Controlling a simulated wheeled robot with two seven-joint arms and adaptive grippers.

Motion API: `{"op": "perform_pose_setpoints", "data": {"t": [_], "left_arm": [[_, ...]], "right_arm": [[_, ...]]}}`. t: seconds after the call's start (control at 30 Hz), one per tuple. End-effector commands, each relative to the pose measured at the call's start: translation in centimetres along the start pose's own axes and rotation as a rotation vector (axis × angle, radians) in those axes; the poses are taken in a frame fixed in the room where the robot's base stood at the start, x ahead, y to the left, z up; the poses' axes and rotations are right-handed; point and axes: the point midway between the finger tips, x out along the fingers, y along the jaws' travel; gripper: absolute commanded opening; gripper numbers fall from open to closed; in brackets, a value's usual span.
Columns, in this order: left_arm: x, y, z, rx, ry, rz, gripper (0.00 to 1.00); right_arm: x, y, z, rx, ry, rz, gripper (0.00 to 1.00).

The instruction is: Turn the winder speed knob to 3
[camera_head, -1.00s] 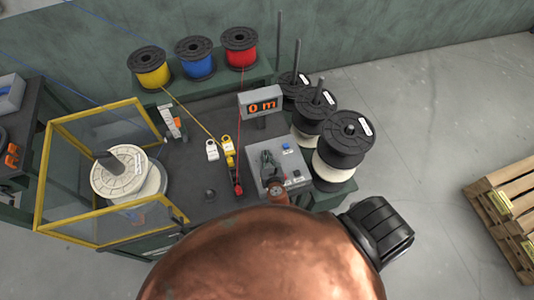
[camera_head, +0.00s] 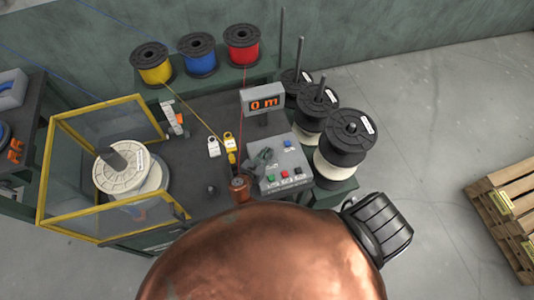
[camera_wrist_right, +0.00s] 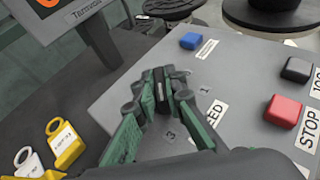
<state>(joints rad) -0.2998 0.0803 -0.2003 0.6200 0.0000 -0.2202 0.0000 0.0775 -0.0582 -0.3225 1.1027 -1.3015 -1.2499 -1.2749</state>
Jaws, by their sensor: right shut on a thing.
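The winder speed knob (camera_wrist_right: 160,86) is a small black knob on the grey control panel (camera_wrist_right: 235,75). In the right wrist view, the two dark fingertips of my right gripper (camera_wrist_right: 163,97) are shut on its sides. Around the knob are number labels 1, 2 and 3, and a partly hidden label ending in "EED". The fingers hide part of the dial, and I cannot tell which number the knob points at. In the head view my right gripper (camera_head: 262,158) is over the left part of the panel. My left gripper is not in view.
On the panel are a blue button (camera_wrist_right: 190,40), a black button (camera_wrist_right: 297,69) and a red stop button (camera_wrist_right: 283,110). A "0 m" display (camera_head: 263,102) stands behind it. Black spools (camera_head: 345,138) stand to the right. A yellow-framed guard (camera_head: 48,165) surrounds a white spool at left.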

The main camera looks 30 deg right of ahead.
Motion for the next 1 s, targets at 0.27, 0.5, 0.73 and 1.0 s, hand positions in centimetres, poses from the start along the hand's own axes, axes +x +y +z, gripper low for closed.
{"op": "perform_pose_setpoints", "data": {"t": [0.27,0.5,0.73,1.0], "left_arm": [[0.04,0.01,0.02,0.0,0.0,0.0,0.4],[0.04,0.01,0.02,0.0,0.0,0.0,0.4],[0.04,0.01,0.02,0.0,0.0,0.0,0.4],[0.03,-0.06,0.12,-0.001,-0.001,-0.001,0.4]], "right_arm": [[0.07,0.01,0.15,0.007,-0.002,-0.015,0.0],[0.09,0.01,0.18,0.007,-0.003,-0.014,0.11],[0.06,0.01,0.11,0.006,-0.001,-0.013,0.27],[0.02,0.0,0.09,0.006,-0.001,-0.013,0.28]]}}
